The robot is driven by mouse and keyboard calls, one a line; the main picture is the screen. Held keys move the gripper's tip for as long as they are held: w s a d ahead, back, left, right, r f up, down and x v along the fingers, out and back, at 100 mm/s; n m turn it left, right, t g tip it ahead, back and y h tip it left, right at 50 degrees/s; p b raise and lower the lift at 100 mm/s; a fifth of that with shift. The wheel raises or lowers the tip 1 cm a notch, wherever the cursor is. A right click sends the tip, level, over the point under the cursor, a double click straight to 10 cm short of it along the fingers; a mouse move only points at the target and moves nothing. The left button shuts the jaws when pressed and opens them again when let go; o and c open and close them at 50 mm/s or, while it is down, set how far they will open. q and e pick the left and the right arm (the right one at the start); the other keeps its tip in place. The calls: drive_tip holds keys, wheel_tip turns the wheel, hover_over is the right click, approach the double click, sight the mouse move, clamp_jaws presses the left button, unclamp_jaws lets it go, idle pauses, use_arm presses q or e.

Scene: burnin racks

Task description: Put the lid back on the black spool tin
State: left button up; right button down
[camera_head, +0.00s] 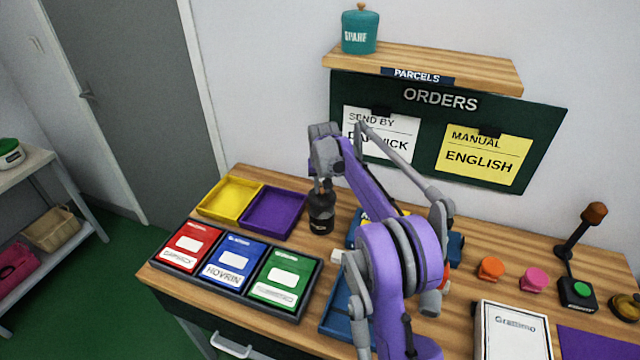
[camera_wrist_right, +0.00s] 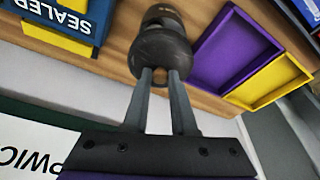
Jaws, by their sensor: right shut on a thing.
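The black spool tin (camera_head: 321,217) stands upright on the wooden bench, just right of the purple tray. My right gripper (camera_head: 322,187) points down directly over the tin's top. In the right wrist view its two fingers (camera_wrist_right: 162,78) are shut on a dark, rounded lid (camera_wrist_right: 160,48). The tin's dark body (camera_wrist_right: 163,14) shows just beyond the lid. The lid is at the tin's top, but I cannot tell whether it is fully seated. My left gripper is not in view.
A purple tray (camera_head: 274,232) and a yellow tray (camera_head: 254,186) lie left of the tin. Red, blue and green boxes sit in a black rack (camera_head: 232,289) in front. The orders board (camera_head: 425,165) stands behind.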

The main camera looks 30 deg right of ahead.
sight(322, 196)
drive_tip(key=shift+f, duration=0.5)
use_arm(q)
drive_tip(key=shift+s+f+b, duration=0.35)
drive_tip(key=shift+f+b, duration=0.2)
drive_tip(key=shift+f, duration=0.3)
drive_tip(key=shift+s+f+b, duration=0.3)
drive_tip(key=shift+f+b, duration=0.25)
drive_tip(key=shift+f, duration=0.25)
use_arm(e)
drive_tip(key=shift+f, duration=2.35)
drive_tip(key=shift+f, duration=0.1)
drive_tip(key=c, duration=0.6)
unclamp_jaws()
drive_tip(key=shift+c, duration=0.2)
drive_tip(key=shift+o, duration=0.2)
drive_tip(key=o, duration=0.4)
drive_tip(key=shift+o, duration=0.2)
